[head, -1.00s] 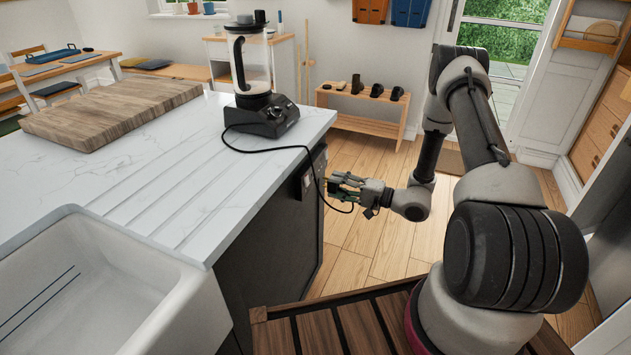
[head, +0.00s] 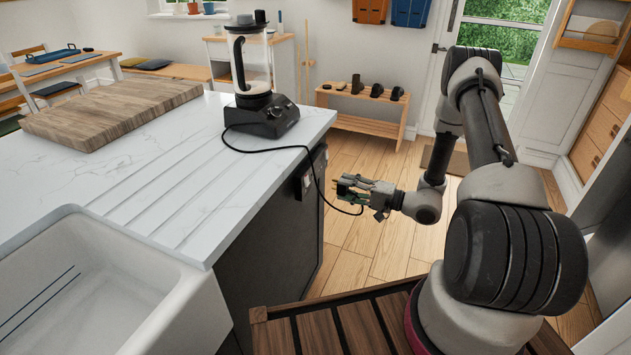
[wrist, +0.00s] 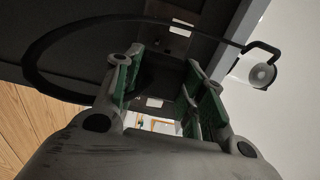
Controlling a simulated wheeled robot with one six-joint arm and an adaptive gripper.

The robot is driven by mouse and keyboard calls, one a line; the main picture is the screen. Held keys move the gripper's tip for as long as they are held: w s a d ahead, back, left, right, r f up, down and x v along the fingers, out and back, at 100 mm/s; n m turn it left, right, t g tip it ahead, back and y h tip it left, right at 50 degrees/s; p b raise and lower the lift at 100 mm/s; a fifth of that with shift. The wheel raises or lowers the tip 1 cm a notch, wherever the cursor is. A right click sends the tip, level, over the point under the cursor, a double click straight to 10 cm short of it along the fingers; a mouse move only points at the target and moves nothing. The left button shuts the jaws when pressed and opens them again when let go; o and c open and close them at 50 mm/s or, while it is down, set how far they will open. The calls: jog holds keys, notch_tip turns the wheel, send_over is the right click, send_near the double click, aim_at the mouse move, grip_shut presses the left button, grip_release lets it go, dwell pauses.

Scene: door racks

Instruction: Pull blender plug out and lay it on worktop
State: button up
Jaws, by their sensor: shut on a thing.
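The black blender (head: 262,116) stands upright on the white worktop (head: 190,165), near its right edge. Its black cable (head: 317,168) hangs over that edge and loops to my gripper (head: 343,185). My gripper is shut on the dark plug (head: 346,187), which is mostly covered by the fingers. The plug is apart from the dark socket panel (head: 303,182) on the counter's side, and lower than the worktop. In the wrist view, the green-padded fingers (wrist: 160,88) and the cable loop (wrist: 45,50) show; the plug is hard to make out.
A wooden board (head: 112,112) lies at the worktop's back left, and a white sink (head: 95,285) is at the front left. Grooved bare worktop lies between them and the blender. Open wooden floor (head: 350,240) is right of the counter.

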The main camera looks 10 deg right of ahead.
notch_tip(320, 180, up, 21)
dwell(2.3)
jog(key=shift+w+d, duration=0.1)
jog(key=w+d, duration=0.9)
jog(key=w, duration=0.3)
jog(key=shift+w, duration=0.3)
dwell(0.6)
jog(key=m, duration=1.8)
